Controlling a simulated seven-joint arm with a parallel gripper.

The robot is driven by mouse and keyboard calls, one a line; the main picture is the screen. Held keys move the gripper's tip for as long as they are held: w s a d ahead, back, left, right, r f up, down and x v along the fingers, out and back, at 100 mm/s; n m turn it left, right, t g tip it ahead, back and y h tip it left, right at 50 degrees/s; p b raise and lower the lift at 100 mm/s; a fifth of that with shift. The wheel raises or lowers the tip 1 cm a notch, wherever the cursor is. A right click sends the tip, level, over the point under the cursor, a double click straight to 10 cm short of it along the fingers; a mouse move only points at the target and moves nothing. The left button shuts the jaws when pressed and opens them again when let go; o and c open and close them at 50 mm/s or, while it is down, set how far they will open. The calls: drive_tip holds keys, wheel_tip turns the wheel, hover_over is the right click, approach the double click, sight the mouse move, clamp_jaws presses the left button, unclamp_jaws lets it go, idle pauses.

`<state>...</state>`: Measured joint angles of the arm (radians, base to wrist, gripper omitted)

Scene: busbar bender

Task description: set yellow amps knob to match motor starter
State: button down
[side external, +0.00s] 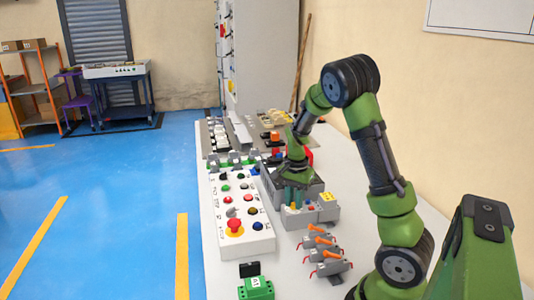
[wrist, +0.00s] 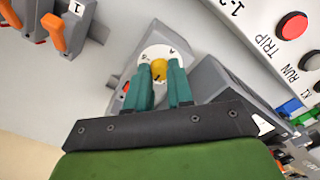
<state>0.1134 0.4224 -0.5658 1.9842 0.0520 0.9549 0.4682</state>
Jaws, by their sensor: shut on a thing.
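The yellow knob (wrist: 158,70) sits on a round white dial (wrist: 150,50) with small markings, on top of a grey housing (wrist: 122,78). A dark pointer mark shows on the knob. My gripper (wrist: 160,76) has its teal fingers around the knob, one on each side, and is shut on it. In the side external view my gripper (side external: 293,200) points down at the grey devices on the table; its fingers partly hide the dial there. I cannot tell for sure which grey device is the motor starter, and its setting is not readable.
A white control box (side external: 240,215) with several colored buttons stands left of my gripper. Orange-handled grey switches (side external: 323,248) and a green block (side external: 256,288) stand nearer the camera. A larger grey housing (wrist: 220,80) is close beside the dial. Bare white table (side external: 215,275) shows at the near left.

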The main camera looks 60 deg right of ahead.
sight(290, 211)
drive_tip(key=c, duration=1)
unclamp_jaws()
wheel_tip(290, 211, up, 17)
drive_tip(key=s+a+n+t+y, duration=0.1)
drive_tip(key=s+a+n+t, duration=0.2)
drive_tip(key=a+n, duration=0.4)
drive_tip(key=s+a+n+t+y, duration=0.1)
drive_tip(key=s+a+n+t, duration=0.3)
drive_tip(key=a, duration=1.3)
drive_tip(key=n, duration=0.3)
drive_tip(key=shift+s+a+r, duration=0.15)
drive_tip(key=shift+s+r, duration=0.2)
drive_tip(key=shift+r, duration=0.05)
